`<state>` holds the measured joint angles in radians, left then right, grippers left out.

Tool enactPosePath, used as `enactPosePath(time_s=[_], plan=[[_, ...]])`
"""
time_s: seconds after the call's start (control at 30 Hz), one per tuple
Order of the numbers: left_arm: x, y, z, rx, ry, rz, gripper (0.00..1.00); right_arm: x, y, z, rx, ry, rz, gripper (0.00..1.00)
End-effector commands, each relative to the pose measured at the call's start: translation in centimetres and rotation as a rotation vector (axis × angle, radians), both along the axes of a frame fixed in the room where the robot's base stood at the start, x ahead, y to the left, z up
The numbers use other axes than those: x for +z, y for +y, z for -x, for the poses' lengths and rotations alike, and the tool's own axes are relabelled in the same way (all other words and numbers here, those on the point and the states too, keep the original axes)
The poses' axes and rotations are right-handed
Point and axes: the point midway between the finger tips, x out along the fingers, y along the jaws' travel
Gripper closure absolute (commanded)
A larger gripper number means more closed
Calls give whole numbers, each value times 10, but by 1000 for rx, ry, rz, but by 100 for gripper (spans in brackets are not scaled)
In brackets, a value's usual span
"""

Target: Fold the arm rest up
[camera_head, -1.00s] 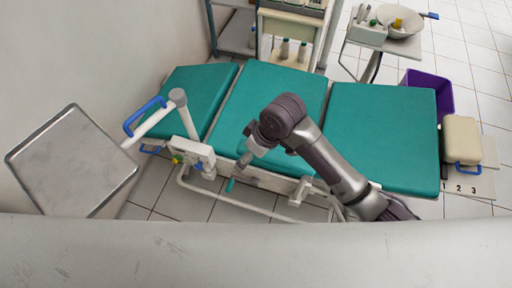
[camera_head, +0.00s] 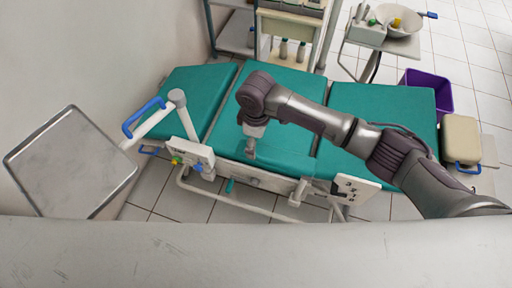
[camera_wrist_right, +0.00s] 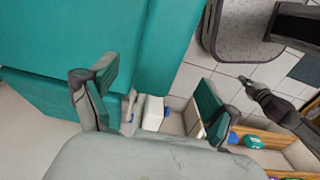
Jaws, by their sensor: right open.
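The teal padded chair (camera_head: 375,115) lies flat across the head view. A small teal piece (camera_head: 230,186) shows below its near edge; I cannot tell whether this is the arm rest, and no arm rest is clearly seen. My right gripper (camera_head: 250,151) points down over the middle section of the chair, near its front edge, and looks empty. In the right wrist view my right gripper (camera_wrist_right: 153,97) has its two fingers wide apart, with nothing gripped between them. Large teal pads (camera_wrist_right: 110,30) fill the upper left there. My left gripper is not in view.
A control panel with coloured knobs (camera_head: 188,156) and a blue handle (camera_head: 143,117) stand at the chair's left. A white panel with dark switches (camera_head: 354,190) is at the near side. A metal tray (camera_head: 72,163) is at left. A purple bin (camera_head: 428,92) is behind right.

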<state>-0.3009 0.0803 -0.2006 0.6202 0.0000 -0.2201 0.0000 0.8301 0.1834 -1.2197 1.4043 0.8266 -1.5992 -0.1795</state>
Motion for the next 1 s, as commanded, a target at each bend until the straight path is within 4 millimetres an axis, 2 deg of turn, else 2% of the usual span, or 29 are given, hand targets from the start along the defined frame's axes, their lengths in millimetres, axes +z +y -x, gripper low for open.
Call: enactPosePath(time_s=[0.1,0.3,0.7,1.0], plan=[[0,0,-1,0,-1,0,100,-23,0,0,0,1,1,12],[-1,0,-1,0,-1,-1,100,-47,0,0,-1,0,0,12],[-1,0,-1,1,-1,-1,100,-54,0,0,0,-2,-2,12],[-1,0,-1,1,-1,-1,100,-54,0,0,0,-2,-2,62]])
